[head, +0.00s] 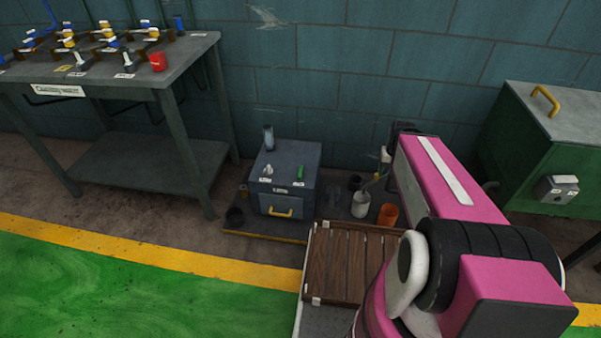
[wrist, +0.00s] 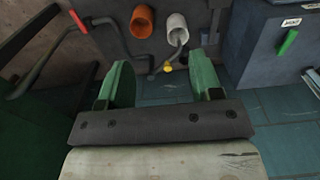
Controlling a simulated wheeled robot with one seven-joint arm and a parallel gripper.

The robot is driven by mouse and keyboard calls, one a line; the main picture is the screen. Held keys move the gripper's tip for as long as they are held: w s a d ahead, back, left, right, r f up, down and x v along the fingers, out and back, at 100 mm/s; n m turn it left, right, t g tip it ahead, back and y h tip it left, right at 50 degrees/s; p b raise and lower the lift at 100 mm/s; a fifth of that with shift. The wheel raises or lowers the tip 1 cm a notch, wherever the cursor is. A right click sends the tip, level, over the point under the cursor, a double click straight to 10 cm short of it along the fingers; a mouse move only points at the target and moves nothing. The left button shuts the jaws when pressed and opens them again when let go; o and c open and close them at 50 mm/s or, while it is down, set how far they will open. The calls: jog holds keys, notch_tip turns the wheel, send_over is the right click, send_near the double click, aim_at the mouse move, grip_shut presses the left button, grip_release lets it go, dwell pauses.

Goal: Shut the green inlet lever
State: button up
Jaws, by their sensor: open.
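The green lever (head: 301,168) is a small green handle on top of the blue-grey box (head: 284,203), right of a white lever (head: 267,169). In the wrist view the green lever (wrist: 288,42) is at the upper right, beside a small white label. My gripper (wrist: 160,80) is open, with two green-padded fingers spread apart and nothing between them. It is well to one side of the green lever and not touching it. In the head view my pink arm hides most of my gripper.
The box has a yellow front handle (head: 281,213). Beside it stand a white cup (head: 360,204) and an orange cup (head: 388,214). A red-tipped pipe lever (wrist: 78,21) shows in the wrist view. A workbench (head: 160,72) stands left, a green cabinet (head: 530,135) right, a wooden slatted platform (head: 345,262) in front.

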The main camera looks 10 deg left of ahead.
jog(key=shift+w, duration=0.1)
jog(key=shift+c, duration=0.9)
send_over(300, 173)
notch_tip(300, 173, down, 12)
notch_tip(300, 173, down, 11)
jog(key=shift+w+r, duration=0.1)
grip_shut()
